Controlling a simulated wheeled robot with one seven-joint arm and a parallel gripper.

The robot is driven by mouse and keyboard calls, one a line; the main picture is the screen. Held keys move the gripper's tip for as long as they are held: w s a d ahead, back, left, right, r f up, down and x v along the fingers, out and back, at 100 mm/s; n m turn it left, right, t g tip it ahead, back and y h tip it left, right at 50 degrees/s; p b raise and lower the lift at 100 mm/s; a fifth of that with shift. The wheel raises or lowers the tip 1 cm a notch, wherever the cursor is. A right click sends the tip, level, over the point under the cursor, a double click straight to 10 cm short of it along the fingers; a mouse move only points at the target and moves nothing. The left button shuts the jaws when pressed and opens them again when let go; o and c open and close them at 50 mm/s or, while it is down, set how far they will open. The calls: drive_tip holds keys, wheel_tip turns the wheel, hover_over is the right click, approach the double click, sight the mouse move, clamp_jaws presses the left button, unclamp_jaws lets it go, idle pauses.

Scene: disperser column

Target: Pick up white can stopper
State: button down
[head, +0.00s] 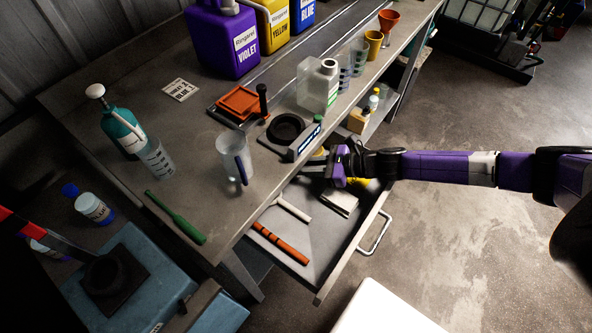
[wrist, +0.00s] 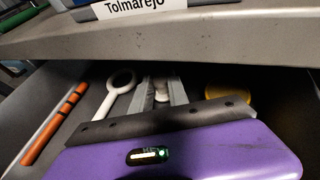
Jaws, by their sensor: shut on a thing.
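My gripper (head: 318,166) reaches into the open drawer (head: 310,270), close under the front edge of the workbench. In the wrist view its two grey fingers (wrist: 161,92) are shut on a small whitish thing, which I take for the white can stopper (wrist: 161,88). Only a little of the stopper shows between the fingers. In the head view I cannot make it out; my gripper and the bench edge cover that spot.
The drawer also holds an orange-banded rod (head: 278,241), a white tool with a ring end (wrist: 120,82) and a yellow round thing (wrist: 228,94). The bench (head: 200,235) overhangs the drawer's back. A white jug (head: 318,88) and a clear pitcher (head: 233,160) stand on it.

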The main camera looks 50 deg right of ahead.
drive_tip(key=shift+s+d+r, duration=0.2)
drive_tip(key=shift+s+r, duration=0.15)
drive_tip(key=shift+r, duration=0.05)
drive_tip(key=r+b+v, duration=0.1)
drive_tip(key=b+v, duration=0.1)
drive_tip(key=v, duration=1.3)
drive_tip(key=shift+w+r, duration=0.2)
drive_tip(key=shift+w, duration=0.1)
drive_tip(key=shift+a, duration=0.1)
